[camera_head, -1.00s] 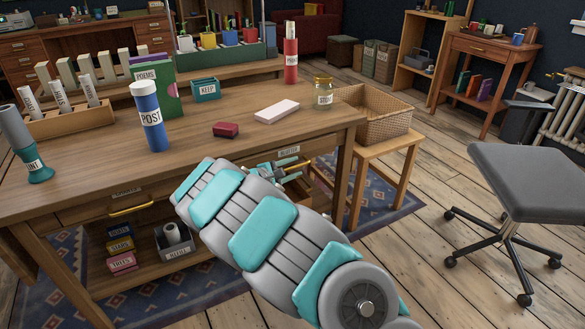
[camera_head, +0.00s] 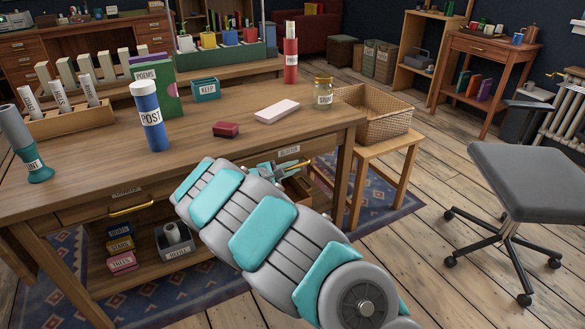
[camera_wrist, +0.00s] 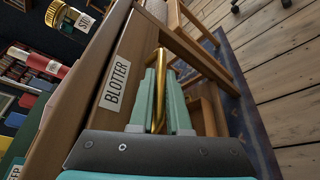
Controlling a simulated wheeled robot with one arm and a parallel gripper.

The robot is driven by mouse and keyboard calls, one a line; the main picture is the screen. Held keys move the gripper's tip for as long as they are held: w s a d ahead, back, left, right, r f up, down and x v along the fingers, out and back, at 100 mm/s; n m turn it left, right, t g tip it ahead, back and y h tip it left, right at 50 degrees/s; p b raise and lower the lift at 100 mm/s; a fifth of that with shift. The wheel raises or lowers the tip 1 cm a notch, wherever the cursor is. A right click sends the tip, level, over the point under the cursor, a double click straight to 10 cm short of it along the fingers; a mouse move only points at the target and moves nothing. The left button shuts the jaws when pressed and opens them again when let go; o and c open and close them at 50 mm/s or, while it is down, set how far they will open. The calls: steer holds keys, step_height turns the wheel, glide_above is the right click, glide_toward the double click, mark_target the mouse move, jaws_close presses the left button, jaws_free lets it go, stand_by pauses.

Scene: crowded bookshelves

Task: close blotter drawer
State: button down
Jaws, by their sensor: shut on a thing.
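The blotter drawer's white label (camera_head: 289,150) is on the desk's front at the right end; the label also shows in the wrist view (camera_wrist: 115,83), reading BLOTTER. My gripper (camera_wrist: 159,75) is shut on the brass drawer handle (camera_wrist: 157,112), with one teal finger on each side of the bar. In the head view, my gripper (camera_head: 282,170) is at the desk's front just below the label. My arm hides much of the drawer front, so how far the drawer stands out is hard to tell.
The desk top (camera_head: 90,180) holds a blue POST tube (camera_head: 149,118), a dark red block (camera_head: 226,130), a pale block (camera_head: 277,111) and a jar (camera_head: 323,93). A wicker basket (camera_head: 385,128) on a stool stands to the right. A grey chair (camera_head: 520,185) is farther right, with clear floor between.

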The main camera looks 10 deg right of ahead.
mark_target(281, 162)
stand_by(0.7)
steer(key=shift+w+a, duration=0.25)
steer(key=shift+w, duration=0.4)
steer(key=shift+w+a, duration=0.2)
steer(key=shift+w, duration=0.4)
steer(key=shift+w+a, duration=0.25)
steer(key=shift+w, duration=0.4)
steer(key=c, duration=0.9)
jaws_free()
steer(key=shift+v, duration=3.9)
steer(key=shift+f, duration=0.1)
